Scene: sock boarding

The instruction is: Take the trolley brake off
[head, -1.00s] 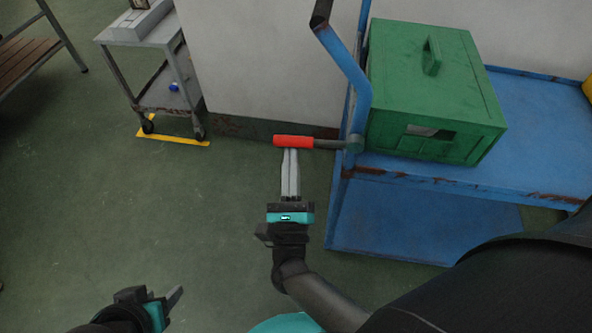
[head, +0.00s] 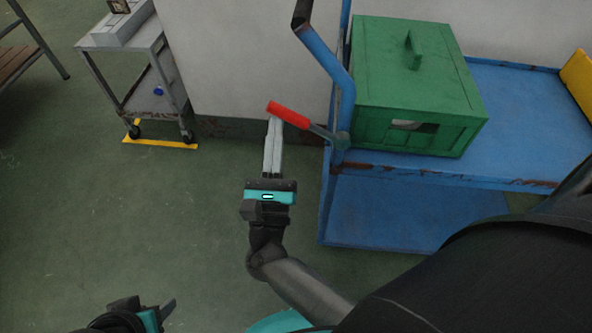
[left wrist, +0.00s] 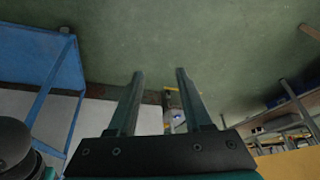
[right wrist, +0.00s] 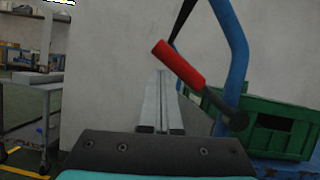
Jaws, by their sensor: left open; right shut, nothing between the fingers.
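The brake lever has a red grip (head: 289,115) on a dark rod, which joins the blue trolley (head: 390,171) near its upright. The lever slants, with its red end higher than its pivot. My right gripper (head: 274,122) is shut and empty, its fingertips at the underside of the red grip. In the right wrist view the red grip (right wrist: 178,62) crosses just above the closed fingers (right wrist: 163,76); whether they touch is not certain. My left gripper (head: 171,306) is low at the left of the head view. In the left wrist view its fingers (left wrist: 159,72) are apart with nothing held.
A green box (head: 419,90) sits on the trolley deck beside the blue push handle (head: 325,58). A grey cart (head: 112,44) stands at the left by yellow floor marking (head: 160,143). A pale wall is behind. The green floor at left is clear.

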